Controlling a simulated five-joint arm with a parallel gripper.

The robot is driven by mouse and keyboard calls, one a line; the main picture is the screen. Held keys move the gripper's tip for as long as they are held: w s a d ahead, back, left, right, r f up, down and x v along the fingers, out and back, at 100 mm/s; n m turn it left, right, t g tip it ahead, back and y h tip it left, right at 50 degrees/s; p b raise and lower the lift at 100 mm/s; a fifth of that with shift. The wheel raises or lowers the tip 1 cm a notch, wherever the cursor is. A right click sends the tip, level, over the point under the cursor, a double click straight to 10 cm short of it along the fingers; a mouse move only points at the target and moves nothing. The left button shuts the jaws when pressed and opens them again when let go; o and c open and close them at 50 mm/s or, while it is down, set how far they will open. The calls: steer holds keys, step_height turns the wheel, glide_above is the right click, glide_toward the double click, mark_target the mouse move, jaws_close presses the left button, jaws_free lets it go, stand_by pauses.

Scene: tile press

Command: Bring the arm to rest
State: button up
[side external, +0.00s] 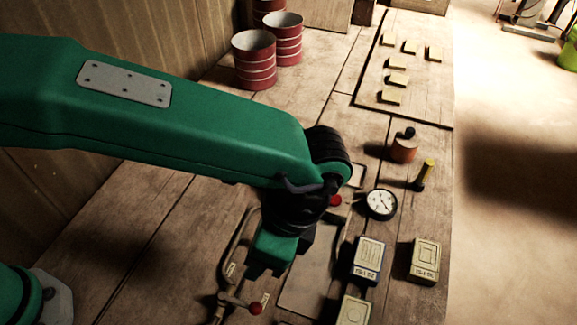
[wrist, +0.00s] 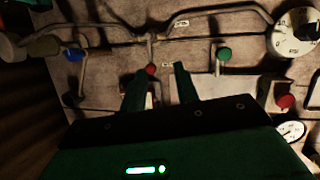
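My gripper (side external: 265,268) hangs at the end of my green arm, low over the pipework and plates on the wooden bench. In the wrist view its two fingers (wrist: 160,72) stand apart, and I see nothing held between them. A red knob (wrist: 151,70) shows just past the left fingertip; whether they touch I cannot tell. A green knob (wrist: 223,54) is to the right of the fingers. My wrist hides part of the bench beneath it in the side view.
A red-knobbed lever (side external: 255,308) is near the gripper. To the right are a dial gauge (side external: 381,204), several blocks (side external: 425,260), a yellow-handled tool (side external: 426,173) and an orange-brown pot (side external: 404,150). Red drums (side external: 254,62) and a board with tiles (side external: 430,105) stand farther back.

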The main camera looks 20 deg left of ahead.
steer(key=w+a+r+n+t+h, duration=0.15)
steer(key=w+a+r+n, duration=0.3)
steer(key=a, duration=0.45)
steer(key=w+a+r+n+t+h, duration=0.1)
steer(key=w+a+r+n+h, duration=0.15)
steer(key=a+r, duration=0.55)
steer(key=s+a+n+t, duration=0.2)
steer(key=s+a+n, duration=0.1)
steer(key=a, duration=0.7)
steer(key=s+a+n+t, duration=0.3)
steer(key=a+n, duration=0.3)
steer(key=a, duration=0.5)
steer(key=shift+s+a+f+n, duration=0.2)
steer(key=shift+s+f+n, duration=0.15)
steer(key=shift+s, duration=0.25)
